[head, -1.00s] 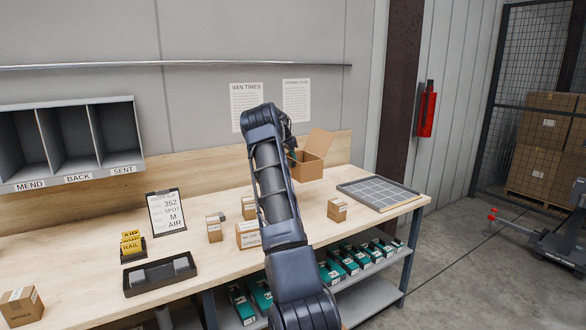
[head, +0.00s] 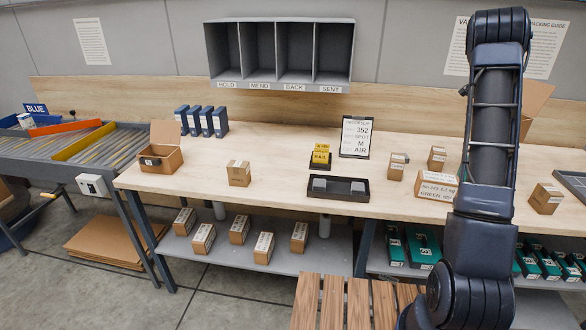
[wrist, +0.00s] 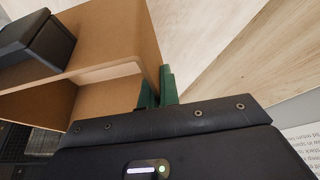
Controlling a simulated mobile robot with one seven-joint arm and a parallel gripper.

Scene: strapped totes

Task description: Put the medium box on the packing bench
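An open cardboard box, which I take as the medium box (head: 531,101), shows in the head view just right of my arm, mostly hidden behind it. Its flap stands up. In the wrist view its brown walls (wrist: 110,35) fill the upper left. My gripper (wrist: 158,90) has its green fingers at the edge of one wall, one on each side, and looks shut on it. In the head view the gripper is hidden behind my arm. The packing bench (head: 270,190) has a pale wood top. I cannot tell whether the box touches it.
A small open box (head: 160,158), closed cartons, a black tray (head: 338,190) and an order slip stand (head: 356,137) stand on the bench. Pigeonholes (head: 280,52) hang above. A roller conveyor (head: 75,155) is at left.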

